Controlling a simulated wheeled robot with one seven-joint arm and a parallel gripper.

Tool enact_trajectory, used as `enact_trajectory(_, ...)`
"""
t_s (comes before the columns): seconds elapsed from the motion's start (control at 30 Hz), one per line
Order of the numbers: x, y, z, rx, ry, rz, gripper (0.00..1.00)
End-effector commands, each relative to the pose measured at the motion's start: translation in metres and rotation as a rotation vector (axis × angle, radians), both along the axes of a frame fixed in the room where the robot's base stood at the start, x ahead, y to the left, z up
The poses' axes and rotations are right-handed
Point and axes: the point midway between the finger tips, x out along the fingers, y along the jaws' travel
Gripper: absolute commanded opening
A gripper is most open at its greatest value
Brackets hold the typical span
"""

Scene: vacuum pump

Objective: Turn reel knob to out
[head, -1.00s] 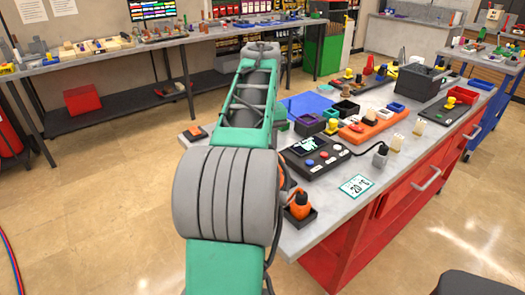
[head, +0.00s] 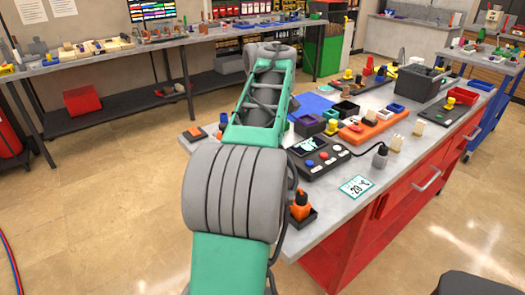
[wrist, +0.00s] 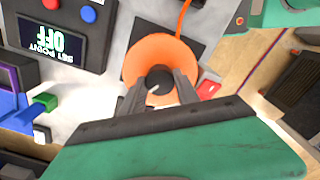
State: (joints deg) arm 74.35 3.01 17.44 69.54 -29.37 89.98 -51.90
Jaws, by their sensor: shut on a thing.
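In the wrist view an orange round reel (wrist: 150,55) lies below my gripper, with a dark round knob (wrist: 160,79) at its middle. The two fingers of my gripper (wrist: 160,92) stand on either side of the knob and are shut on it. A small red piece (wrist: 209,89) shows right of the fingers. In the head view my arm hides the gripper and the knob. I cannot read which setting the knob is turned to.
A display reading OFF, upside down (wrist: 45,42), is left of the reel in the wrist view.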

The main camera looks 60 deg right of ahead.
Motion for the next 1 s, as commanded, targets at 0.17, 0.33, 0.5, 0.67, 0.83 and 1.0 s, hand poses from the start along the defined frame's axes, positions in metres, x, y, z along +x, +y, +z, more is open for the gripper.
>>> enact_trajectory(0.17,-0.0005,0.0,-0.0009,0.004,0.001,0.164,0.0)
enact_trajectory(0.33,-0.0006,-0.0002,-0.0005,0.003,0.001,0.305,0.0)
enact_trajectory(0.5,-0.0005,-0.0003,-0.0008,0.004,0.001,0.417,0.0)
enact_trajectory(0.67,-0.0003,-0.0002,-0.0009,0.004,0.001,0.49,0.0)
enact_trajectory(0.83,-0.0001,-0.0002,-0.0009,0.003,0.001,0.532,0.0)
enact_trajectory(1.0,-0.0001,-0.0003,-0.0008,0.003,0.001,0.547,0.0)
